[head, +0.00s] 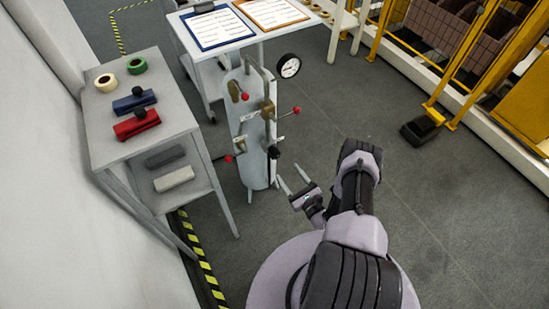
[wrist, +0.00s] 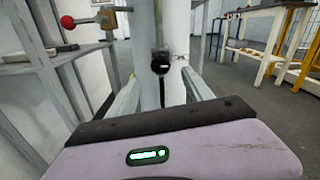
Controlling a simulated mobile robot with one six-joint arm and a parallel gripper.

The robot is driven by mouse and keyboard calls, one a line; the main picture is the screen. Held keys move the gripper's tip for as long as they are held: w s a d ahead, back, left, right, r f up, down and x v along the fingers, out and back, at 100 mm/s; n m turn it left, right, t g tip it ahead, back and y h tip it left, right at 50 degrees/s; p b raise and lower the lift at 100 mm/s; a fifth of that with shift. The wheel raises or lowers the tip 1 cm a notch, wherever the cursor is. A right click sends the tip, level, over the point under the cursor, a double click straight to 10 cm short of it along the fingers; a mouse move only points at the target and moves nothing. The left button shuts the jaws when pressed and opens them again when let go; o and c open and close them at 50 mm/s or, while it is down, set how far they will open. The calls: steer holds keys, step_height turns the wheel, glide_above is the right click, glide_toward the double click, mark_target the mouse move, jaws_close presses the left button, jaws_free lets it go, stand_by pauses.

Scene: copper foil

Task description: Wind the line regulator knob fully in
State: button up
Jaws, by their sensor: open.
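The black round knob (head: 274,152), which I take for the line regulator knob, sits low on the front of a pale upright gas-panel column (head: 247,140). In the wrist view the black knob (wrist: 160,64) shows ahead, between the lines of my two fingers, with a dark stem or hose below it. My gripper (head: 289,172) is open and empty, just in front of and a little below the knob, apart from it. In the wrist view my gripper (wrist: 161,76) has a finger on either side of the column. I cannot tell how far in the knob is wound.
Red-tipped valve handles (head: 297,110) and (head: 228,158) stick out from the column; one red ball (wrist: 68,22) shows at left. A pressure gauge (head: 289,65) sits at top. A grey shelf unit (head: 108,120) stands left.

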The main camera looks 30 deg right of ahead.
mark_target(277, 156)
steer(key=w+b, duration=0.3)
steer(key=w, duration=0.6)
steer(key=shift+w+a+f, duration=0.1)
steer(key=shift+w+a, duration=0.05)
steer(key=shift+w, duration=0.55)
jaws_close()
steer(key=shift+m, duration=0.3)
